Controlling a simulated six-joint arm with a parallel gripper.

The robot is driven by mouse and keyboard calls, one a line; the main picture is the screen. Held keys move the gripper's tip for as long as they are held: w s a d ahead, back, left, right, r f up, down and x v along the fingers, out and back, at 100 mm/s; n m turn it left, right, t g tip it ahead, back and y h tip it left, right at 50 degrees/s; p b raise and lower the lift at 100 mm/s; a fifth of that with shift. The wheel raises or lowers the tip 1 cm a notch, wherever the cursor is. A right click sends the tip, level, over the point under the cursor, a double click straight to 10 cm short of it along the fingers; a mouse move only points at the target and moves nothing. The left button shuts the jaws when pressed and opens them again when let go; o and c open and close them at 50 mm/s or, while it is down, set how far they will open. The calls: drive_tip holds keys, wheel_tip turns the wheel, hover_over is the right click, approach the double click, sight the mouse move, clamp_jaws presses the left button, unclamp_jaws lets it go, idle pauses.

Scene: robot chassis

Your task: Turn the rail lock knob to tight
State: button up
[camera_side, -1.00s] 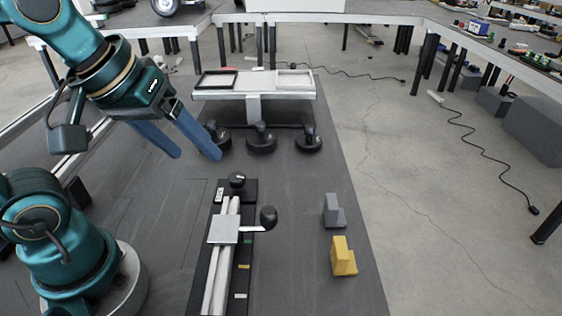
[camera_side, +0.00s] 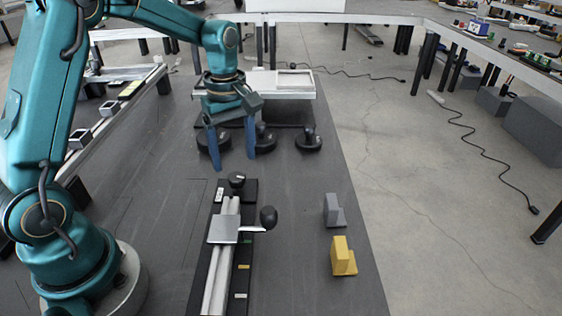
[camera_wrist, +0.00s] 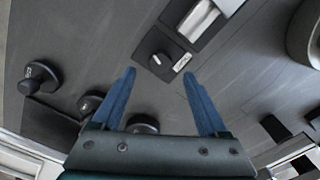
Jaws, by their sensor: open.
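The rail lock knob (camera_side: 237,180) is a small round black knob at the far end of the rail (camera_side: 218,270), beside a small white label (camera_side: 219,195). In the wrist view the knob (camera_wrist: 159,62) shows a light pointer mark, with the label (camera_wrist: 182,62) next to it; I cannot read the label. My gripper (camera_side: 233,160) is open, empty and pointing down, above and slightly behind the knob in the side view. In the wrist view the knob lies just beyond the gap between the blue fingertips (camera_wrist: 159,74). The fingers appear apart from it.
A silver carriage (camera_side: 222,230) with a black ball-ended handle (camera_side: 268,217) sits on the rail. Several round black knobs (camera_side: 309,141) stand behind, near a white shelf (camera_side: 300,90). Grey (camera_side: 334,211) and yellow (camera_side: 343,257) blocks stand right. The mat between rail and blocks is clear.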

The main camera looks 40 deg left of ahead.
sight(236, 176)
drive_tip(key=shift+f, duration=2.4)
clamp_jaws()
